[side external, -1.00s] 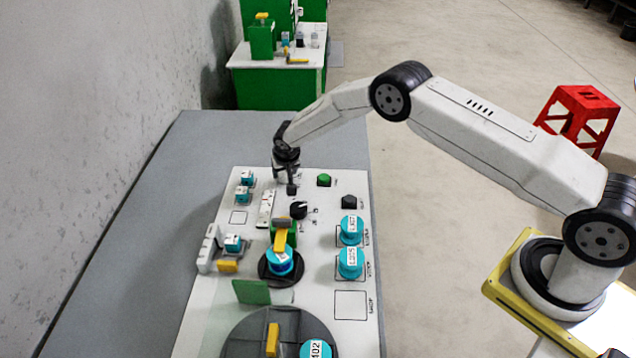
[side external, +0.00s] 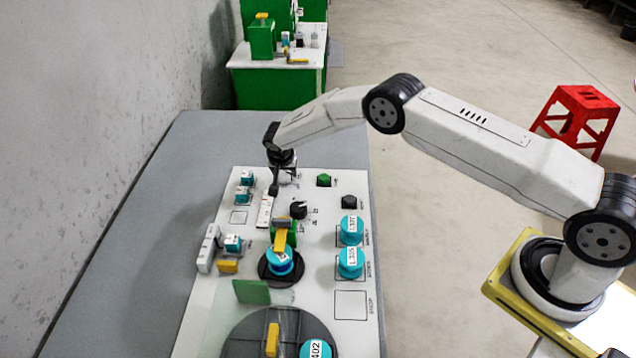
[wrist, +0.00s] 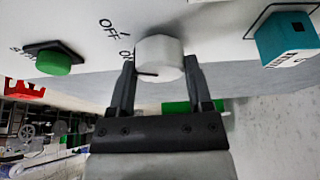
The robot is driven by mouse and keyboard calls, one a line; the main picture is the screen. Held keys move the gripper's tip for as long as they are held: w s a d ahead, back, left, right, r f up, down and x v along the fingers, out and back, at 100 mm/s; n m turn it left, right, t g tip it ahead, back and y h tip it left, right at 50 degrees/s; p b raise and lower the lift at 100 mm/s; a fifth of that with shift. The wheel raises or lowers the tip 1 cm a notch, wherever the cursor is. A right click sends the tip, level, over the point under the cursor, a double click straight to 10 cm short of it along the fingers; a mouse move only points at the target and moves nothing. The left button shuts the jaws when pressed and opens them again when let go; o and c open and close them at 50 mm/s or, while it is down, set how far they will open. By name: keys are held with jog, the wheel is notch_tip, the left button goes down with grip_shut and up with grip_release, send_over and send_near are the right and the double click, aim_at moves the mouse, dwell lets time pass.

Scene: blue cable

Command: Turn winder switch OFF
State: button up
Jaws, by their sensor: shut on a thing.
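The winder switch is a white round knob (wrist: 160,52) on the white panel (wrist: 215,30), in the wrist view. OFF and ON are printed to its left, with ON nearer the knob. A short dark mark on the knob lies low on its left side. My gripper (wrist: 159,66) is shut on the knob, one dark finger at each side. In the side external view my gripper (side external: 274,190) points down at the far part of the panel. The knob cannot be made out clearly there.
A green button (wrist: 53,60) is left of the switch and a teal block (wrist: 287,40) right of it. In the side view a black knob (side external: 298,209) and a white strip (side external: 265,212) stand near my gripper. Teal spools (side external: 350,230) are nearer the camera.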

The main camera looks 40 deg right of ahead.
jog(key=shift+m, duration=0.3)
jog(key=o, duration=1.3)
jog(key=shift+r, duration=0.2)
jog(key=v, duration=0.7)
jog(key=shift+s+a+r, duration=0.1)
jog(key=shift+a+r, duration=0.1)
jog(key=shift+r, duration=0.1)
